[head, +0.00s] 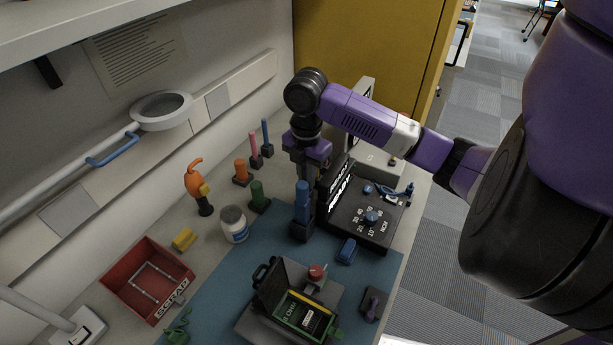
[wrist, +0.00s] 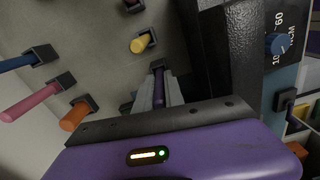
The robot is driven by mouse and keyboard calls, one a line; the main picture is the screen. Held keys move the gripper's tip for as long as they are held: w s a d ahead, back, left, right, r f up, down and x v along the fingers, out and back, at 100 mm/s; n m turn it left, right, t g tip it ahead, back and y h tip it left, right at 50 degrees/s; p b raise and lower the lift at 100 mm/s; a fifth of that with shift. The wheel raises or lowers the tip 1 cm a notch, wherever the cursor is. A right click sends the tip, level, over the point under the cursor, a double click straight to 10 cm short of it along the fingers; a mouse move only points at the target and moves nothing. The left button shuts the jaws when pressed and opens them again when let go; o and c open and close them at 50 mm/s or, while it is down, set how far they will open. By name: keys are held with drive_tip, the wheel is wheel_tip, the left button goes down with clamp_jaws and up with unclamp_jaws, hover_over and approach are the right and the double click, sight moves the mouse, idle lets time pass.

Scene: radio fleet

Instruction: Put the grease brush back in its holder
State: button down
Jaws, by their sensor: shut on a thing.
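My gripper (head: 304,170) points down over the bench, left of the black tester. In the wrist view its grey fingers (wrist: 159,92) are shut on a slim dark purple handle, which I take to be the grease brush (wrist: 159,86). A small black square block (wrist: 157,65), apparently a holder, shows at the handle's far end. I cannot tell whether the brush sits in it or only lines up with it. In the head view the brush is hidden by my gripper and by a blue handle (head: 302,198) in a black holder in front.
Orange (head: 241,168), pink (head: 253,147) and green (head: 257,192) handles stand in holders nearby. The tester (head: 378,228) is close on the right. A white jar (head: 233,224), a red scrap bin (head: 133,268) and an open green case (head: 303,316) are nearer.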

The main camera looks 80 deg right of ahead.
drive_tip(key=shift+f, duration=0.2)
drive_tip(key=c, duration=1.3)
unclamp_jaws()
drive_tip(key=shift+c, duration=0.2)
drive_tip(key=shift+r, duration=3.95)
